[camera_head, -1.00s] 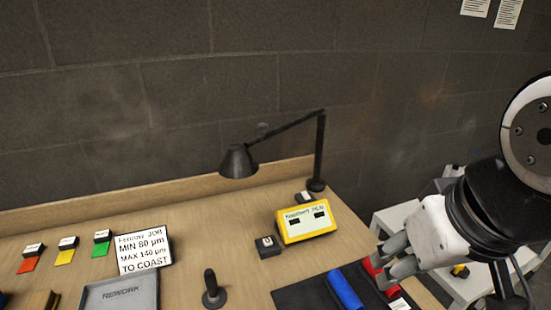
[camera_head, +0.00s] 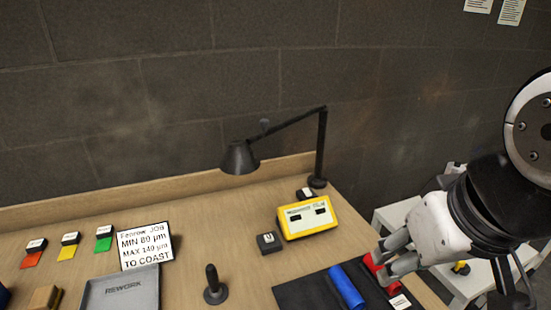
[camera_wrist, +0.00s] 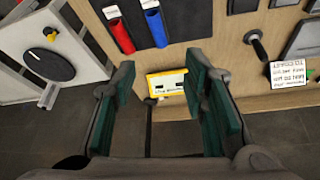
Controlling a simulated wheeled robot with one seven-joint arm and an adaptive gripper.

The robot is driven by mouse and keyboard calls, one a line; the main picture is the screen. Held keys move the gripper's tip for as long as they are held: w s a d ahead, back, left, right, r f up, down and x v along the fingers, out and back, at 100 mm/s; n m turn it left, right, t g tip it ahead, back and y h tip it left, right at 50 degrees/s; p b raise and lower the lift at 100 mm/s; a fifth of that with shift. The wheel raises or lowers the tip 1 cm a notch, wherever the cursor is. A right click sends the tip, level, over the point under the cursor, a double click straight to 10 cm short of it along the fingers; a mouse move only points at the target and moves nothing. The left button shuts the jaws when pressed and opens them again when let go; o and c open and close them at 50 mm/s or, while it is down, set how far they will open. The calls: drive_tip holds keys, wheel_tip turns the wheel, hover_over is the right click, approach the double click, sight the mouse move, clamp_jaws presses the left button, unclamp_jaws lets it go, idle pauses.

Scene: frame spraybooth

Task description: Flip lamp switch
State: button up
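A black desk lamp (camera_head: 240,157) stands at the back of the wooden bench (camera_head: 215,215), its shade at the left end of a bent arm and its round base at the right. A small black box with a white label (camera_head: 306,194) sits beside the base; another small black labelled box (camera_head: 269,242) sits in front, left of a yellow device. I cannot tell which, if either, is the lamp switch. My gripper (camera_head: 388,261) is at the bench's right side, right of the lamp and boxes. In the wrist view its green-padded fingers (camera_wrist: 168,100) are apart with nothing held.
The yellow device (camera_head: 307,218) also shows between my fingers in the wrist view (camera_wrist: 167,84). A blue tube (camera_head: 346,287) and red tube (camera_head: 378,268) lie on a dark mat near my gripper. An upright black handle (camera_head: 212,286), grey tray (camera_head: 120,291) and sign (camera_head: 145,246) are left.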

drive_tip(key=shift+w, duration=0.1)
drive_tip(key=c, duration=0.6)
drive_tip(key=shift+n+h, duration=0.5)
drive_tip(key=w+r, duration=0.1)
drive_tip(key=w, duration=0.2)
drive_tip(key=w+r, duration=0.2)
drive_tip(key=w, duration=0.2)
drive_tip(key=w+r, duration=0.1)
drive_tip(key=w, duration=0.3)
drive_tip(key=shift+a+r, duration=0.1)
drive_tip(key=shift+r, duration=0.05)
clamp_jaws()
drive_tip(key=w+a+n, duration=0.1)
drive_tip(key=w, duration=1.5)
drive_tip(key=w+f+y, duration=0.1)
drive_tip(key=w+f, duration=0.7)
drive_tip(key=w, duration=0.3)
drive_tip(key=w+d+f+n+y, duration=0.1)
drive_tip(key=w+f, duration=0.6)
drive_tip(key=w, duration=0.5)
drive_tip(key=shift+w+f+g+p, duration=0.15)
drive_tip(key=shift+f+g+p, duration=0.15)
drive_tip(key=shift+f+g, duration=0.1)
